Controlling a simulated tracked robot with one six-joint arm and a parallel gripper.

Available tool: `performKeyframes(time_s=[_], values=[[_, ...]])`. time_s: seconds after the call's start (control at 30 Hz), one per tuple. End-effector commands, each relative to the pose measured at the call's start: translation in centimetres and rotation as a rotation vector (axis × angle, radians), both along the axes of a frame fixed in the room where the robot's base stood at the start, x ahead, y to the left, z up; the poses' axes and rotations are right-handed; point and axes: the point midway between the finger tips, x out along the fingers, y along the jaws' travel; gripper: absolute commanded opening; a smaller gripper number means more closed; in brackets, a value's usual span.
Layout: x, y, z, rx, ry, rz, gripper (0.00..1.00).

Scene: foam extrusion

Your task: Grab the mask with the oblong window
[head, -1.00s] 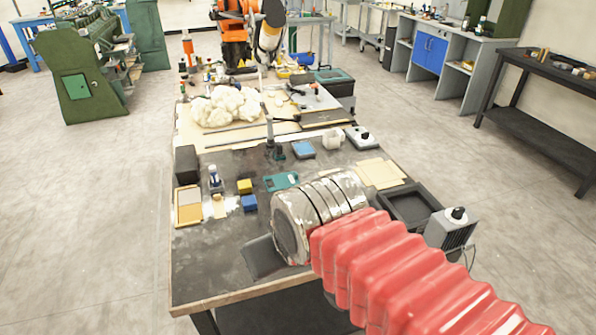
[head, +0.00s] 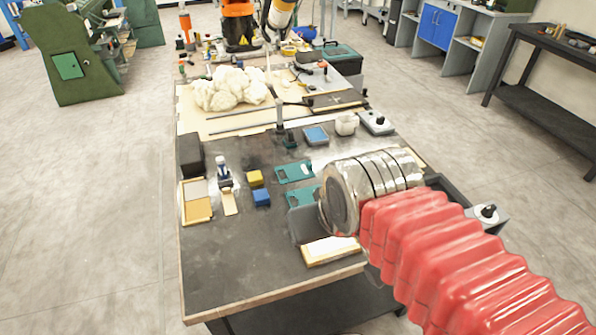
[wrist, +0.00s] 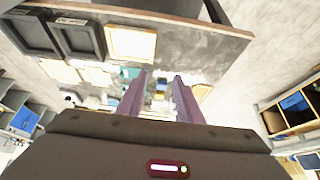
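Two teal plates lie flat on the dark table. The farther one (head: 294,172) has an elongated light opening. The nearer one (head: 301,198) is partly covered by my arm, so its window shape is unclear. A teal patch (wrist: 131,72) also shows beside the fingers in the wrist view. My gripper (wrist: 160,90) has its two fingers apart, with nothing visible held between them. In the head view its fingers are hidden behind the metal cuff and a dark grey part of my arm. The gripper is above the table, close to the nearer plate.
A yellow block (head: 255,177) and a blue block (head: 261,197) lie left of the plates. A cream-framed panel (head: 330,251) is near the front edge. A blue-topped box (head: 316,136) and a white cup (head: 346,124) stand farther back. The front left tabletop is clear.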

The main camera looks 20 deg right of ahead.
Motion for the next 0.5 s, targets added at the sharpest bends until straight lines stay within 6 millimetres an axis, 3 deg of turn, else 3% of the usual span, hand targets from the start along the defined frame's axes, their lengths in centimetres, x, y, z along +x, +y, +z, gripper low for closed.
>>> performKeyframes(time_s=[0.27, 0.5], values=[[2.0, -0.6, 0.7, 0.0, 0.009, 0.0, 0.33], [6.9, -1.8, 1.8, -0.001, 0.025, 0.002, 0.33]])
